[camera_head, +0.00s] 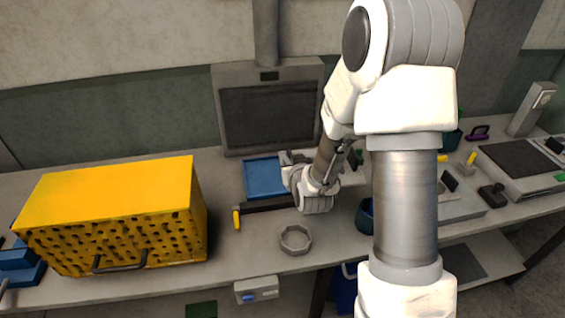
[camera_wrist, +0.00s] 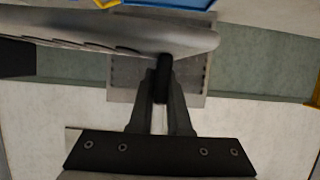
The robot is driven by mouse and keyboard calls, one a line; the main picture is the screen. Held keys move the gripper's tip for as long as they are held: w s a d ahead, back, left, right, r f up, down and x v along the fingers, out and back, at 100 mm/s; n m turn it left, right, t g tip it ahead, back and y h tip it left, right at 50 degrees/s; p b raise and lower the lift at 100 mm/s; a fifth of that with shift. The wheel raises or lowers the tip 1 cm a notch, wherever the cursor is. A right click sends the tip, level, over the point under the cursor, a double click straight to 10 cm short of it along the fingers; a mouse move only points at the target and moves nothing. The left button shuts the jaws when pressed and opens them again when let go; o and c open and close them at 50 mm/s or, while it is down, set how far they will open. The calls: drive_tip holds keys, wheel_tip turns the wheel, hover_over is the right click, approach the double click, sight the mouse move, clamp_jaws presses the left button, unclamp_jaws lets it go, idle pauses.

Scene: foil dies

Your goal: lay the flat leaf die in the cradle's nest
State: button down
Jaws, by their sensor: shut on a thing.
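In the wrist view my gripper (camera_wrist: 161,92) is shut on a short black upright piece. A long grey flat piece (camera_wrist: 120,35) with a rounded tip and small dark notches meets that black piece just beyond the fingertips. It looks like the leaf die, held by its black grip. In the head view my arm reaches down to the bench beside the blue tray (camera_head: 264,178); the wrist hides the fingers and the held piece. I cannot tell which thing is the cradle; a grey plate (camera_wrist: 122,85) shows behind the fingers in the wrist view.
A yellow perforated box (camera_head: 110,215) stands at the left. A grey octagonal ring (camera_head: 296,240) lies near the front edge. A dark bar with a yellow end (camera_head: 237,219) lies before the tray. Blocks and a grey machine (camera_head: 525,165) fill the right side.

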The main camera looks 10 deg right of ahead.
drive_tip(key=w+f+b, duration=0.1)
drive_tip(key=b, duration=0.1)
drive_tip(key=w+f+b, duration=0.1)
drive_tip(key=f+b, duration=0.1)
drive_tip(key=shift+a+f+b, duration=0.1)
drive_tip(key=shift+f+b, duration=0.15)
drive_tip(key=shift+b, duration=0.05)
drive_tip(key=shift+r, duration=0.3)
drive_tip(key=s+r+n+y+p, duration=0.1)
drive_tip(key=r, duration=0.1)
drive_tip(key=s+r+n+y+p, duration=0.1)
drive_tip(key=s+r, duration=0.1)
drive_tip(key=r, duration=0.1)
drive_tip(key=s+r+n+y+p, duration=0.1)
drive_tip(key=s+r+p, duration=0.1)
drive_tip(key=r, duration=0.1)
drive_tip(key=shift+y, duration=0.4)
drive_tip(key=shift+s+r+n, duration=0.25)
drive_tip(key=shift+s+n, duration=0.05)
drive_tip(key=shift+s, duration=0.2)
